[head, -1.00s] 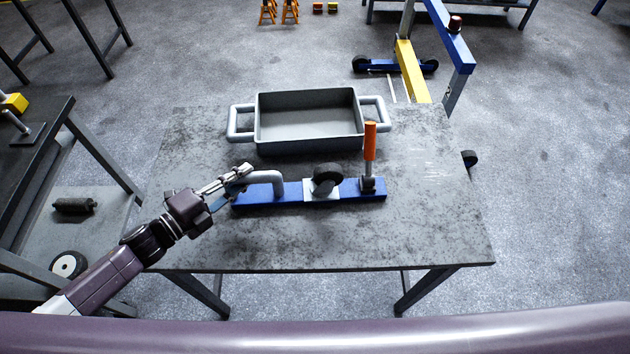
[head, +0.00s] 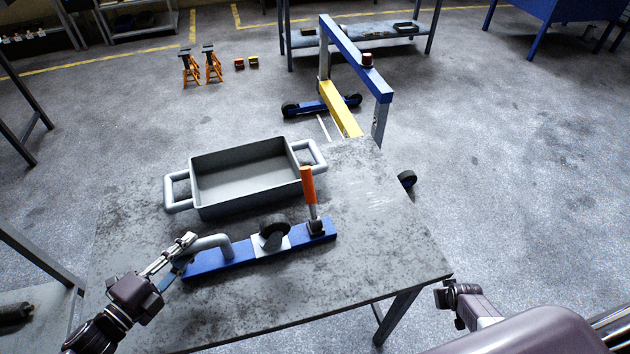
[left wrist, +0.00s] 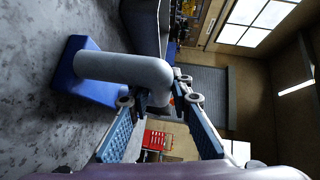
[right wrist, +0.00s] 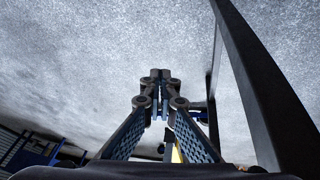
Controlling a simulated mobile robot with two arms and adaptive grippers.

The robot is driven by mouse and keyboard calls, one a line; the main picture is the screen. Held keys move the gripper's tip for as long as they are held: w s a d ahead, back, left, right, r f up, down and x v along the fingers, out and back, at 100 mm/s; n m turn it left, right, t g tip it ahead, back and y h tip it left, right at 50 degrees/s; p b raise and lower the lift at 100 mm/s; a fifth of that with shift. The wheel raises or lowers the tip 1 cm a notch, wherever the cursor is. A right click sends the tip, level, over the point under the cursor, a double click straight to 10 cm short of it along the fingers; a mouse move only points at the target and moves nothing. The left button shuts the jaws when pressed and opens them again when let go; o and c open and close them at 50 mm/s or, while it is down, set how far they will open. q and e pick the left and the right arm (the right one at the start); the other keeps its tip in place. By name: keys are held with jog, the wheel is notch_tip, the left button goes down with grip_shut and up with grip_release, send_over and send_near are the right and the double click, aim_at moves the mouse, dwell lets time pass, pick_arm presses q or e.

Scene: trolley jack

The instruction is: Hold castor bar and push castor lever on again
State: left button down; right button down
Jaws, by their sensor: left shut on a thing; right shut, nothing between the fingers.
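The castor bar (head: 208,262) is a blue bar lying on the grey table. It carries a curved grey handle (head: 213,241) at its left end, a black castor wheel (head: 273,231) in the middle and the castor lever (head: 308,186), with an orange grip, near its right end. The lever stands roughly upright. My left gripper (head: 184,242) is shut on the grey handle, which also shows between its fingers in the left wrist view (left wrist: 125,70). My right gripper (right wrist: 160,80) is shut and empty, off the table's right side and away from the lever.
A grey tray (head: 245,175) with two side handles stands behind the bar. The table (head: 380,240) is clear to the right of the lever. A blue and yellow crane (head: 345,110) stands on the floor behind. A dark post (right wrist: 255,80) runs close beside my right gripper.

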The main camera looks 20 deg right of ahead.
jog(key=w+d+r+m+t, duration=0.2)
jog(key=w+d+r+m, duration=0.1)
jog(key=w+d+r, duration=0.8)
jog(key=w+d+r+m+t, duration=0.2)
jog(key=w+d+r, duration=0.65)
jog(key=r, duration=0.55)
jog(key=w+a+r+m+y, duration=0.1)
jog(key=w+a+r+y, duration=0.1)
jog(key=a, duration=1)
jog(key=w+a+r+m+y, duration=0.1)
jog(key=w+a+r+y, duration=0.2)
jog(key=a, duration=0.9)
jog(key=w+a+r+m+y, duration=0.1)
jog(key=w+a+r+y, duration=0.2)
jog(key=a, duration=0.8)
jog(key=shift+a+r+y, duration=0.2)
jog(key=shift+r+y, duration=0.3)
jog(key=shift+y, duration=0.6)
jog(key=shift+a+r+y, duration=0.2)
jog(key=shift+r+y, duration=0.3)
jog(key=shift+y, duration=0.6)
jog(key=s+a+r+g+y, duration=0.1)
jog(key=a+r+y, duration=0.3)
jog(key=a, duration=0.5)
notch_tip(320, 180, up, 2)
jog(key=shift+s+r+n, duration=0.1)
jog(key=shift+s+n, duration=0.2)
jog(key=shift+s, duration=0.5)
